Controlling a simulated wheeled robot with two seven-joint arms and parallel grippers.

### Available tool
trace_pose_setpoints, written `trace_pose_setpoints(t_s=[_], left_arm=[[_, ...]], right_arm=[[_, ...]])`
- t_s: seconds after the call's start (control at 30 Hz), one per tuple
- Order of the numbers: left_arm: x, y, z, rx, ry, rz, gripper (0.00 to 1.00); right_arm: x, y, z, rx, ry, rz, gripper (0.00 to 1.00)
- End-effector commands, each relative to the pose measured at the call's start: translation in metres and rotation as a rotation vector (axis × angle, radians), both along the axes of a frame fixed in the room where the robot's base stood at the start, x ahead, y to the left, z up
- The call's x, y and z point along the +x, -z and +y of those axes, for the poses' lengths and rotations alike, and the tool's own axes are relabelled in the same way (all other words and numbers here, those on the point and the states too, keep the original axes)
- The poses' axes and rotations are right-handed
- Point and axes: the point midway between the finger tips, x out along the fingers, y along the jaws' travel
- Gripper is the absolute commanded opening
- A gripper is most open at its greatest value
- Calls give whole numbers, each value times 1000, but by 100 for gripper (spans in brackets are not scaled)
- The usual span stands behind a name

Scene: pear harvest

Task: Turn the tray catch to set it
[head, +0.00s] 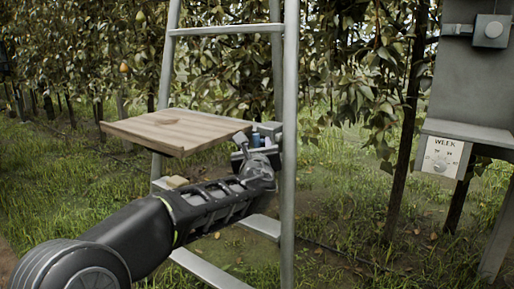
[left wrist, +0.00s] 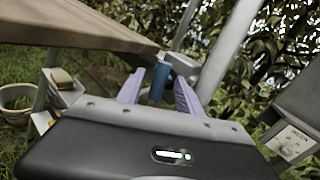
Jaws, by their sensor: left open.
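The wooden tray (head: 150,133) is fixed to the metal ladder and juts out to the left. In the left wrist view its edge (left wrist: 80,22) fills the upper left. A blue cylindrical piece, apparently the tray catch (head: 255,139), sits at the tray's right end by the ladder. In the left wrist view this blue piece (left wrist: 160,82) stands upright between the two pale purple fingers. My left gripper (head: 257,147) is open around it, with gaps seeming to show on both sides; contact cannot be told. My right gripper is not in view.
The ladder rail (head: 290,110) rises just right of the gripper. A grey stand with a "WEEK" dial plate (head: 443,157) is at the right. Leafy pear branches fill the back; grass lies below.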

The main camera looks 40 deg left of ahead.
Motion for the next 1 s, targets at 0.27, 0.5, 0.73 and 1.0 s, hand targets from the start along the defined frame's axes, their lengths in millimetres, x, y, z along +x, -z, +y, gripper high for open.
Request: trace_pose_setpoints(t_s=[0.27, 0.5, 0.73, 1.0], left_arm=[[0, 0, 0, 0, 0, 0, 29], [-1, 0, 0, 0, 0, 0, 9], [-1, 0, 0, 0, -1, 0, 0], [-1, 0, 1, -1, -2, 0, 0]], right_arm=[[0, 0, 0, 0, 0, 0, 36], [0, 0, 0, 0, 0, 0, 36], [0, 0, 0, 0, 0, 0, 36], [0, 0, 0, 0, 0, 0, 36]])
